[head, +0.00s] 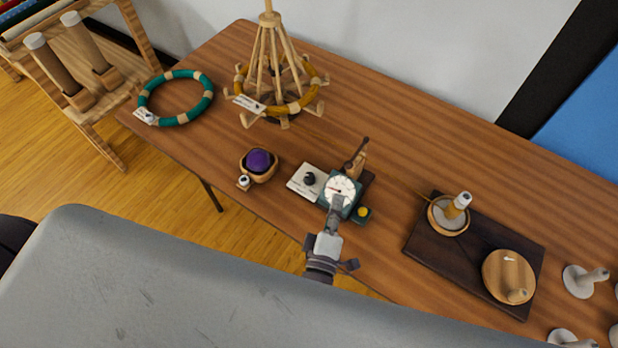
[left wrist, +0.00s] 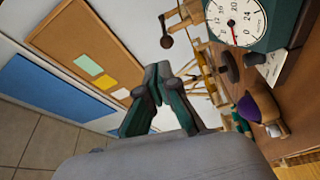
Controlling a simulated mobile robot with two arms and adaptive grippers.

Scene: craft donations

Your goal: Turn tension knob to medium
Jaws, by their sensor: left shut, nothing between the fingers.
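The winding device has a teal body and a round white dial (head: 341,187) with a red needle; the dial also shows at the top of the left wrist view (left wrist: 236,19). A dark tension knob (head: 309,179) stands on the pale plate (head: 299,186) left of the dial. Its setting marks are too small to read. My left gripper (head: 336,205) is shut and empty, in front of the dial and right of the knob. Its fingers (left wrist: 156,80) appear apart from the dial in the left wrist view. My right gripper is not in view.
A purple yarn ball sits in a wooden bowl (head: 257,174) to the left. A wooden swift (head: 271,70) and a teal ring (head: 148,98) stand behind. A dark board (head: 432,241) with wooden discs lies right. The back of the table is clear right of the swift.

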